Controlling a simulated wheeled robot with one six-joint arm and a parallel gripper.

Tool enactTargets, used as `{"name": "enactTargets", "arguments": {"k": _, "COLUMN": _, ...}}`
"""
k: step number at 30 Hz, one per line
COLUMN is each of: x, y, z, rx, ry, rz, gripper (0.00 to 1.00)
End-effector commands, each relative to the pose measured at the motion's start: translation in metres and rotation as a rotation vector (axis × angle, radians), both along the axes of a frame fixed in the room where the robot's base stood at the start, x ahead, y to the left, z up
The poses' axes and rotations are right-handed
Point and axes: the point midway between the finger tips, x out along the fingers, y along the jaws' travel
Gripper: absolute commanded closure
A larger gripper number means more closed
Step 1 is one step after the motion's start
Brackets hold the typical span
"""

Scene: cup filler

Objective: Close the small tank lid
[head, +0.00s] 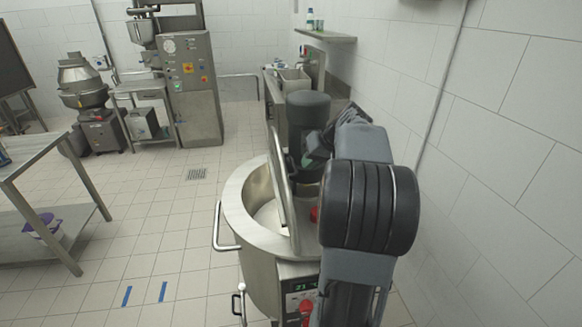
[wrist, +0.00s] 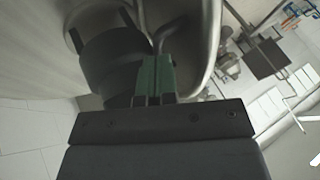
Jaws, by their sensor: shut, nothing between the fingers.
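The small steel tank (head: 236,208) stands below and left of my arm in the head view, with its round mouth open. Its lid (head: 281,185) is tilted up, almost upright, and shows nearly edge-on over the mouth. My gripper's green fingers (wrist: 154,76) are shut with nothing between them in the wrist view. A bent metal bar (wrist: 168,32) shows just beyond the fingertips, and I cannot tell whether they touch. In the head view the gripper is on the lid's right side, and my arm hides much of that area.
A control panel (head: 301,286) is on the tank's front, and a side handle (head: 218,230) sticks out on the left. A tiled wall (head: 510,180) is close on the right. The floor (head: 160,225) left of the tank is clear up to a steel table (head: 38,150).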

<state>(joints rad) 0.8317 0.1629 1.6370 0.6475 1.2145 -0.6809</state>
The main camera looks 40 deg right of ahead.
Motion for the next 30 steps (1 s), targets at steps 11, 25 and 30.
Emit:
{"name": "enactTargets", "arguments": {"k": 11, "x": 0.025, "y": 0.033, "z": -0.019, "rx": -0.001, "ry": 0.000, "rz": 0.002, "gripper": 1.00}}
{"name": "enactTargets", "arguments": {"k": 25, "x": 0.029, "y": 0.042, "z": -0.020, "rx": -0.001, "ry": 0.000, "rz": 0.000, "gripper": 1.00}}
{"name": "enactTargets", "arguments": {"k": 30, "x": 0.029, "y": 0.042, "z": -0.020, "rx": -0.004, "ry": 0.002, "rz": -0.002, "gripper": 1.00}}
